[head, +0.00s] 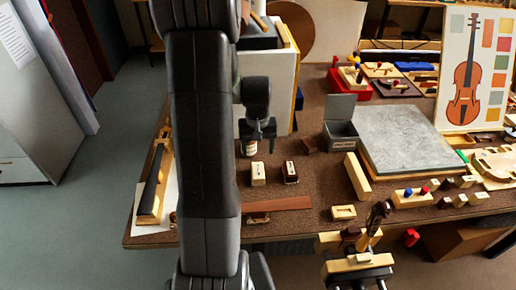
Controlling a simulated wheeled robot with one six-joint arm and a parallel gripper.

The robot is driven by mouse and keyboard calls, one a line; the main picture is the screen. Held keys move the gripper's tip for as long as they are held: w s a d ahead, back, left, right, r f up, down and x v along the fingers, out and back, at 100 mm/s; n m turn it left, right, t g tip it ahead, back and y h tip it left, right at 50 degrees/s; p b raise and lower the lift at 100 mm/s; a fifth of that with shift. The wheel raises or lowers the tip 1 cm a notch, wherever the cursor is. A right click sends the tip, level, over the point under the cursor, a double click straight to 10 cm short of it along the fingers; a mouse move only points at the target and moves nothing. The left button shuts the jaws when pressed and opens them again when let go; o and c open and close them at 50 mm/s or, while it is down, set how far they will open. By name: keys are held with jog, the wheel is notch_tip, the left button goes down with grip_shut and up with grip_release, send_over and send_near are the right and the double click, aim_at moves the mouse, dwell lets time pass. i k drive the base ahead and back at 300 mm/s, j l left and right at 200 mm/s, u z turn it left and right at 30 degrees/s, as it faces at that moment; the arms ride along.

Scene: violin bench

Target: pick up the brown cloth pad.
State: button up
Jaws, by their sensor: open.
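I cannot make out the brown cloth pad for certain. A small dark brown piece (308,144) lies on the bench just left of the open grey box and may be it; its material is too small to tell. My gripper (257,132) points down over the bench, left of that piece and apart from it. Its jaws are open, and a small jar (251,147) with a pale label shows just below or behind them. My dark arm hides part of the bench's left side.
The grey box (341,122) stands open beside a grey stone slab (405,138). A reddish-brown strip (277,205) lies by the front edge.

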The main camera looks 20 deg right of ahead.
aim_at(309, 147)
jog(key=z, duration=1.35)
jog(key=u, duration=1.85)
jog(key=z, duration=1.85)
jog(key=j+u, duration=0.1)
jog(key=j, duration=0.3)
